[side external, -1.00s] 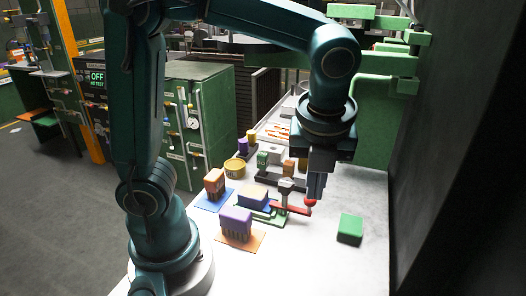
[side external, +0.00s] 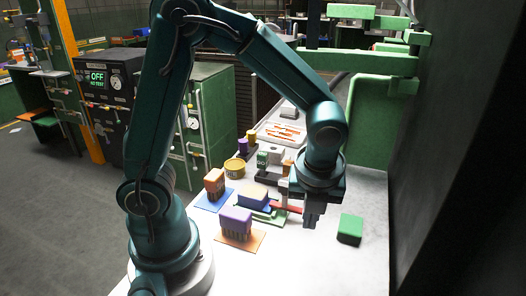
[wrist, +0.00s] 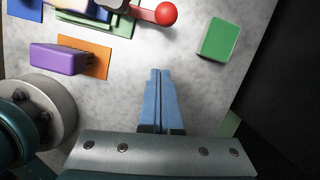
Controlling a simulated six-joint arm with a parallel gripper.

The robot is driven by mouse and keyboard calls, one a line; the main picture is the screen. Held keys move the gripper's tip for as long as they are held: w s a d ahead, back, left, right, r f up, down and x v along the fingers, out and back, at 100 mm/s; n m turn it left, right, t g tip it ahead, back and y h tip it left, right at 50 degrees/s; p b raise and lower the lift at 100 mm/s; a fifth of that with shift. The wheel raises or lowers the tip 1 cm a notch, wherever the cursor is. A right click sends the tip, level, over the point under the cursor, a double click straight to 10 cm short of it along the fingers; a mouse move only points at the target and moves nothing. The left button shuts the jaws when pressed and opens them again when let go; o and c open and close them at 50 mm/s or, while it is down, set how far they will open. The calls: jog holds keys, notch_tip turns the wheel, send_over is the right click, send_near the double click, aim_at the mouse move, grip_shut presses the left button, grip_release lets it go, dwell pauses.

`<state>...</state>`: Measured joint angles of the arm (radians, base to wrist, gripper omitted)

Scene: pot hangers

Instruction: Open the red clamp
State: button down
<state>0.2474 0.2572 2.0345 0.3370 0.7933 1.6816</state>
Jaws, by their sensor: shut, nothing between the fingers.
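The red clamp shows in the side view as a red lever (side external: 287,208) lying low beside a green base. Its knob is hidden there behind my gripper. In the wrist view its round red ball knob (wrist: 166,14) is at the top, at the end of a short red lever. My gripper (side external: 310,224) points down just in front of the clamp's knob end. In the wrist view its blue fingers (wrist: 160,72) are together and empty, apart from the red ball. A blue-and-yellow block (side external: 252,198) sits next to the clamp on its left.
A green block (side external: 350,229) lies to the right of my gripper. A purple block (side external: 236,222) on an orange mat and an orange block (side external: 214,182) on a blue mat stand left. A yellow round tin (side external: 235,168) is behind. The front of the white table is clear.

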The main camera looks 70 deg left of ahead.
jog(key=shift+x, duration=1)
jog(key=shift+w+a+r, duration=0.2)
jog(key=shift+w+a, duration=0.15)
jog(key=shift+a, duration=0.15)
jog(key=shift+w+a+r, duration=0.2)
jog(key=shift+w+a, duration=0.15)
jog(key=shift+a, duration=0.15)
jog(key=shift+w+a+r, duration=0.2)
jog(key=shift+w+a, duration=0.2)
jog(key=shift+a, duration=0.2)
